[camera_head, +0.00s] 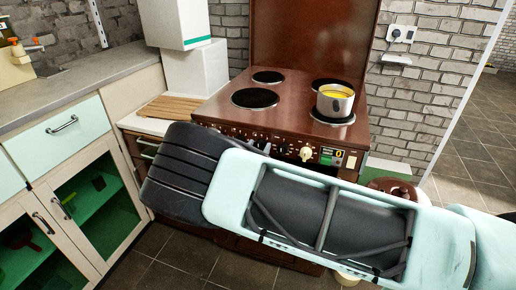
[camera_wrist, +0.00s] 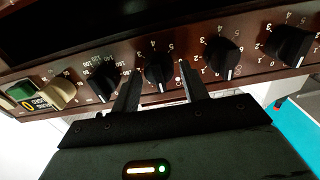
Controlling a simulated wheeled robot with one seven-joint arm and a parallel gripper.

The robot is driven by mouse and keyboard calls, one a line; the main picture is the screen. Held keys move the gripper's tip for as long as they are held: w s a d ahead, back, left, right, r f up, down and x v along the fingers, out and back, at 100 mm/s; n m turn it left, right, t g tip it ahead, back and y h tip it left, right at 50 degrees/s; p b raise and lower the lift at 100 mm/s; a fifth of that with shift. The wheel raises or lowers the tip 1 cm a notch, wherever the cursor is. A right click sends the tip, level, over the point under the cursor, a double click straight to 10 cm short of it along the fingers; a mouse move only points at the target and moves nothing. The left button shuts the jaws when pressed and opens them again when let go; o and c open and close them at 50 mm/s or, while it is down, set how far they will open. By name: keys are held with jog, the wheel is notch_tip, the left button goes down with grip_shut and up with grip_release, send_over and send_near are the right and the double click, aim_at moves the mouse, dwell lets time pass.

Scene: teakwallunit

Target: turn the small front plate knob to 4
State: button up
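My gripper (camera_wrist: 158,76) is open in the wrist view, its two dark fingers apart on either side of a black round knob (camera_wrist: 160,71) on the brown cooker panel. I cannot tell whether the fingers touch it. Its white pointer line points down in the picture; the 4 is printed above it. Similar black knobs stand beside it, one to the right (camera_wrist: 222,57), one at the far right (camera_wrist: 288,44) and one to the left (camera_wrist: 101,84). I cannot read which is the small front plate knob. In the head view my arm hides the gripper and much of the panel.
The brown cooker (camera_head: 290,84) has round plates on top, with a pot of yellow contents (camera_head: 335,104) on the front right one. A cream knob (camera_wrist: 60,92) sits left of the black knobs in the wrist view. A worktop (camera_head: 80,84) and cabinets stand left.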

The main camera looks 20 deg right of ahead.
jog(key=c, duration=0.6)
jog(key=shift+f+m+b, duration=0.1)
jog(key=shift+m+b, duration=0.2)
